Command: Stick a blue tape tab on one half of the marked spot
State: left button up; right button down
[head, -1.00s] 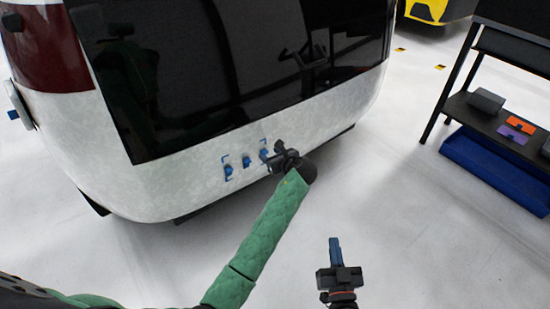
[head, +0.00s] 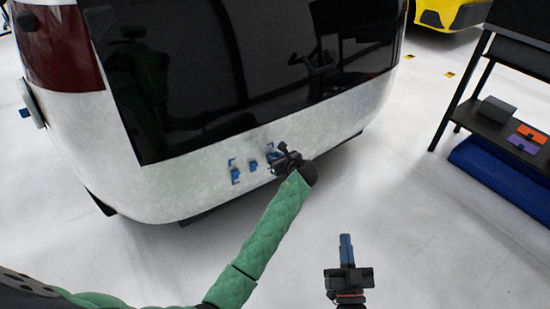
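The marked spot (head: 253,166) is a group of blue corner marks and blue pieces low on the white rear panel of a vehicle (head: 190,170). My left gripper (head: 275,153) is at the right side of these marks, close to the panel. Its black fingers partly cover the rightmost blue piece (head: 270,156). I cannot tell whether they touch it or are shut on it. My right gripper (head: 346,252) is lower right, over the floor and away from the panel. It is shut on a narrow blue piece (head: 345,243) that looks like tape and points up.
A black shelf (head: 480,122) at the right holds a grey box (head: 497,110), an orange piece (head: 532,133) and a purple piece (head: 522,144). A blue bin (head: 500,180) lies beneath. The floor between the shelf and my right gripper is clear.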

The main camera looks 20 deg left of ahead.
pick_arm(q)
grip_shut()
jog(key=shift+c, duration=0.4)
grip_release()
grip_shut()
jog(key=shift+s+d+p, duration=0.45)
jog(key=shift+d+p, duration=0.05)
jog(key=shift+p, duration=0.65)
jog(key=s+d+p, duration=0.4)
jog(key=d+p, duration=0.1)
jog(key=p, duration=0.1)
jog(key=shift+s+d, duration=0.15)
jog(key=shift+s, duration=0.1)
dwell(0.6)
